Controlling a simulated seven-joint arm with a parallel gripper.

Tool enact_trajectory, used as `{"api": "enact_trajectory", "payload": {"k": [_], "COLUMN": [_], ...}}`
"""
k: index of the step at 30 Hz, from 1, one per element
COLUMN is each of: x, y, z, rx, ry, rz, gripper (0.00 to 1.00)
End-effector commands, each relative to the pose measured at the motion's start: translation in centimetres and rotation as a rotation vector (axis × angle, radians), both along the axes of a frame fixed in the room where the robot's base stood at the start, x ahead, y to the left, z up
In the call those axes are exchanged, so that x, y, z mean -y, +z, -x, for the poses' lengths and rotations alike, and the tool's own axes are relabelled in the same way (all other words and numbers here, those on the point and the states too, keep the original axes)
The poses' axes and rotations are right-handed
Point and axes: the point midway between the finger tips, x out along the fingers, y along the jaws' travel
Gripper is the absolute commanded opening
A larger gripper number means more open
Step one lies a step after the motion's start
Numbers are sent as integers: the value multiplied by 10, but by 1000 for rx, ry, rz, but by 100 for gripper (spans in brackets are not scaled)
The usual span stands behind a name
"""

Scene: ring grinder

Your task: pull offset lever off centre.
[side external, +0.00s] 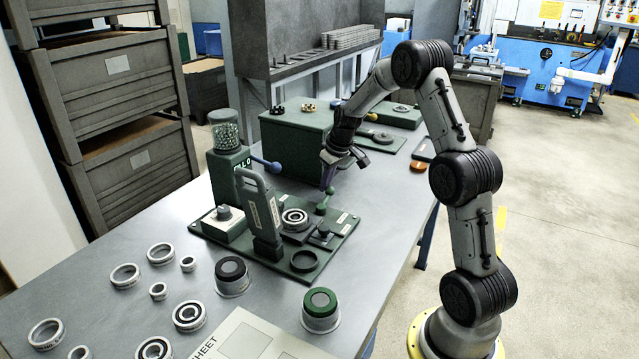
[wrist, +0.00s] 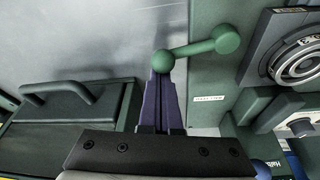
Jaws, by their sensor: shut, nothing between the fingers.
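The green offset lever (wrist: 198,48) is a short rod with a ball at each end. One ball is over the green base plate's edge, the other reaches left past it. In the side view the lever (side external: 321,208) is at the plate's back right. My gripper (wrist: 161,75) has its purple fingers together and empty. In the wrist view their tips overlap the lever's left ball; I cannot tell whether they touch it. In the side view my gripper (side external: 327,183) points down just above the lever.
The base plate (side external: 342,232) carries a bearing ring (side external: 295,219), an upright grey handle (side external: 262,205) and a blue-knobbed lever (side external: 272,166). A dark green case (wrist: 70,110) is left of my gripper in the wrist view.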

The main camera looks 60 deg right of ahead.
Motion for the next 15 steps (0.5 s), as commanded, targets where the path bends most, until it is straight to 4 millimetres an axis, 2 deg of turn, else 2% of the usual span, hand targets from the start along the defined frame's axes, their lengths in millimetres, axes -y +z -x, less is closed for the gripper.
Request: {"api": "enact_trajectory", "payload": {"k": [12,15], "x": [5,5], "y": [0,0], "z": [30,36], "rx": [0,0], "ry": [-376,-403], "rz": [2,1], "gripper": [0,0]}}
